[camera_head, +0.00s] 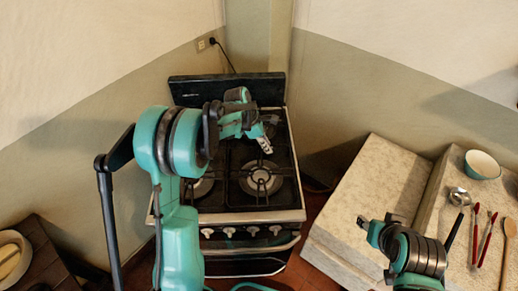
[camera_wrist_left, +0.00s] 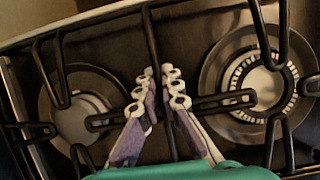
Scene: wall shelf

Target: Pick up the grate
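The stove (camera_head: 256,217) stands against the back corner with a black grate (camera_head: 228,178) over its burners. In the left wrist view the dark grate bars (camera_wrist_left: 150,35) cross above two round burners. My left gripper (camera_head: 267,147) reaches over the stove from the left and points down at the right side of the grate. In the left wrist view its fingertips (camera_wrist_left: 159,75) are close together, on either side of a grate bar that runs between the burners. My right gripper (camera_head: 380,220) is apart from the stove, in front of the counter, with its fingers spread and empty.
A pale counter (camera_head: 365,195) stands to the right of the stove. On its right part are a bowl (camera_head: 482,164), a ladle (camera_head: 459,197), red-handled utensils (camera_head: 481,238) and a wooden spoon (camera_head: 508,230). A dark table (camera_head: 45,255) with a dish is at the lower left.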

